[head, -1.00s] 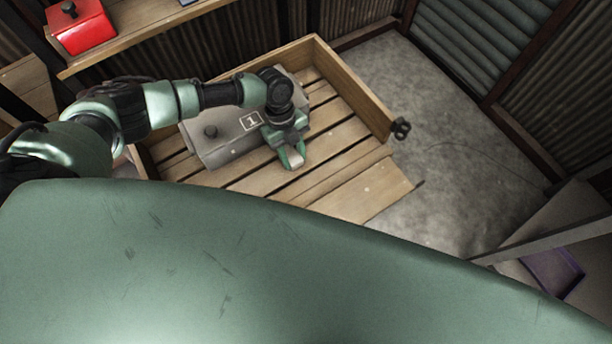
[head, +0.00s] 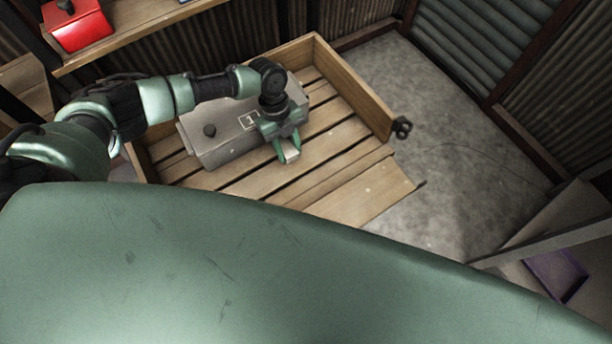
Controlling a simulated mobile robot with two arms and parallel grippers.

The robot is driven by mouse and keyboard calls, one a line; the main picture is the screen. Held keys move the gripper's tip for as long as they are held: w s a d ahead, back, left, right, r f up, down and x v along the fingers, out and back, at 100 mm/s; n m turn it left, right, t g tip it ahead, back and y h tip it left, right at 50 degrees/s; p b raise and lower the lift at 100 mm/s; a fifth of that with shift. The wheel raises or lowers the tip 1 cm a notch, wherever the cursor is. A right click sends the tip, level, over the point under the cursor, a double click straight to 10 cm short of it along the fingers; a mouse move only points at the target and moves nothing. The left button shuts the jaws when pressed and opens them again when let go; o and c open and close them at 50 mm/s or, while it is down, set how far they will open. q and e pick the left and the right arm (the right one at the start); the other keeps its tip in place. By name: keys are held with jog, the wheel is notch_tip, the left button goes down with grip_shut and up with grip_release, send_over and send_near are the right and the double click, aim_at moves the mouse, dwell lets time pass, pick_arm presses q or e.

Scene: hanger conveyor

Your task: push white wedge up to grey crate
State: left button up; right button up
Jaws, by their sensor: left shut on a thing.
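The grey crate (head: 215,150), with a white number 1 and a dark knob, sits on the slatted floor of a wooden tray. My left gripper (head: 286,151) reaches down at the crate's right end. It is shut on the white wedge (head: 292,155), a small pale piece showing between the green fingers. The wedge is low over the slats, just in front of the crate's near right side. The gripper covers the space between wedge and crate, so I cannot tell whether they touch. My right gripper is not in view.
The wooden tray (head: 356,91) has raised walls at the back and right; its front right is a flat board. A red box (head: 78,28) stands on a shelf at top left. A purple tray (head: 556,274) lies at right. Bare slats lie in front of the gripper.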

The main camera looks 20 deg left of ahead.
pick_arm(q)
jog(key=shift+w+a, duration=0.1)
jog(key=o, duration=1.2)
jog(key=v, duration=0.7)
jog(key=shift+w+a+r, duration=0.1)
jog(key=shift+r, duration=0.3)
jog(key=shift+f, duration=0.1)
